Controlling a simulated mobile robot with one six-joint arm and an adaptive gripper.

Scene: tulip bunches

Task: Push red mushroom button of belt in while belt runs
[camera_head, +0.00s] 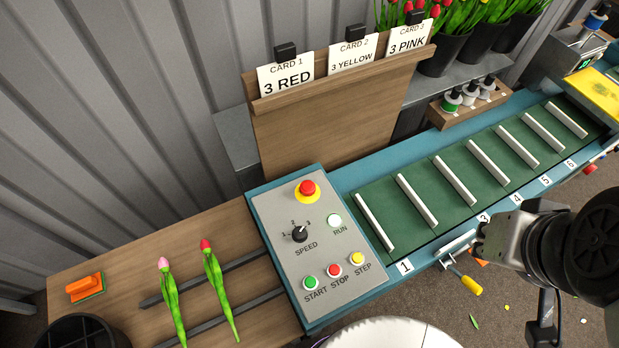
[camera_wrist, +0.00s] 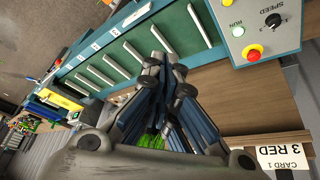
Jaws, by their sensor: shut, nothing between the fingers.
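The red mushroom button (camera_head: 307,188) stands on a yellow collar at the top of the grey control panel (camera_head: 273,222). It stands up from the collar. It also shows in the wrist view (camera_wrist: 254,54), to the right of my gripper and apart from it. My gripper (camera_wrist: 165,70) is shut and empty, with the belt behind its fingers. The green belt (camera_head: 405,232) with white slats runs right from the panel. The RUN lamp (camera_head: 334,220) looks pale green-white; I cannot tell for sure if it is lit. Still frames do not show belt motion.
The panel also has a black SPEED knob (camera_head: 299,234), green START (camera_head: 310,283), red STOP (camera_head: 334,271) and yellow STEP (camera_head: 357,258) buttons. A wooden card board (camera_head: 330,120) rises behind it. Two tulips (camera_head: 215,285) lie on the bench at left.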

